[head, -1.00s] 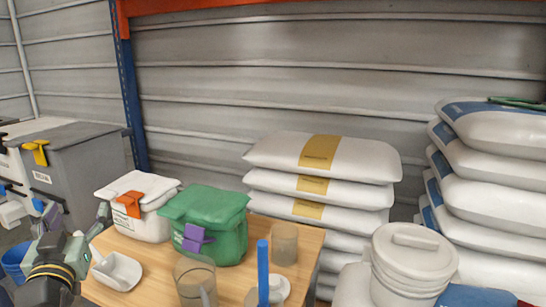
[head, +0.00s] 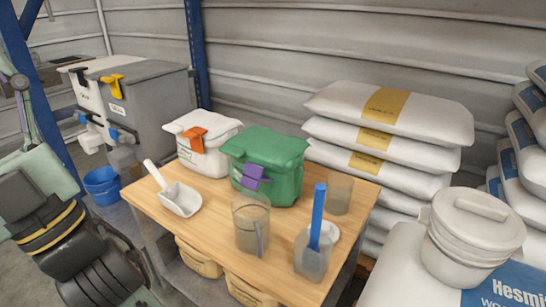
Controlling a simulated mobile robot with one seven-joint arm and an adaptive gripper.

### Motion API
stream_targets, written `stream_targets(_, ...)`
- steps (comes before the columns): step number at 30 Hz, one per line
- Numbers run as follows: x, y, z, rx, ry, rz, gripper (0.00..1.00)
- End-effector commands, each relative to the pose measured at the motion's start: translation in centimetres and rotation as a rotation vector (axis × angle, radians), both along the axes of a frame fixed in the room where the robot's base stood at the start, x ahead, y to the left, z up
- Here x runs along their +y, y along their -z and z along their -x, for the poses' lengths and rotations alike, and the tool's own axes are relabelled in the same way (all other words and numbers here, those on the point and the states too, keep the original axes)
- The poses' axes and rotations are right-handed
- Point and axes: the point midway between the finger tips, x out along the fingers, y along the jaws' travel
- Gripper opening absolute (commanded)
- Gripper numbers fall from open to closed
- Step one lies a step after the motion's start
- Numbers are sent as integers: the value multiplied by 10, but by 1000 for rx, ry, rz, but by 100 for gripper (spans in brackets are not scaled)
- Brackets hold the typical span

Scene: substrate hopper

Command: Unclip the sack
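A white sack (head: 214,157) with its top folded over stands at the back of the wooden table in the head view. An orange clip (head: 196,138) sits on its front fold. A green sack (head: 282,184) stands beside it on the right, with a purple clip (head: 251,170) on its fold. Both sacks are upright. My gripper (head: 108,277) is low at the left, in front of the table and apart from both sacks. Its fingertips are not clear, so I cannot tell whether it is open or shut.
The table (head: 213,216) also holds a white scoop (head: 182,200), a clear jug (head: 249,226), a beaker (head: 338,194) and a blue-handled tool (head: 318,215) in a clear container. Grey bins (head: 150,105) stand behind left. Stacked sacks (head: 385,145) and a lidded bucket (head: 470,240) are right.

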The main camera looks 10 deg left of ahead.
Motion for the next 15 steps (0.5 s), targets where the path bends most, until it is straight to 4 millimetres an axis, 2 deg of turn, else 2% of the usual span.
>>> stream_targets(1,22,12,-29,58,83,69,67)
stream_targets(2,35,20,-51,105,142,117,67)
stream_targets(3,51,33,-86,180,233,184,67)
stream_targets(5,67,59,-144,319,376,283,67)
stream_targets(6,72,80,-184,428,470,343,67)
stream_targets(7,71,98,-213,513,540,384,67)
stream_targets(8,67,117,-240,602,607,419,67)
stream_targets(9,59,144,-273,727,695,461,67)
stream_targets(11,39,186,-313,918,820,505,67)
stream_targets(12,23,214,-333,1045,894,525,67)
stream_targets(15,-18,276,-359,1330,1052,539,67)
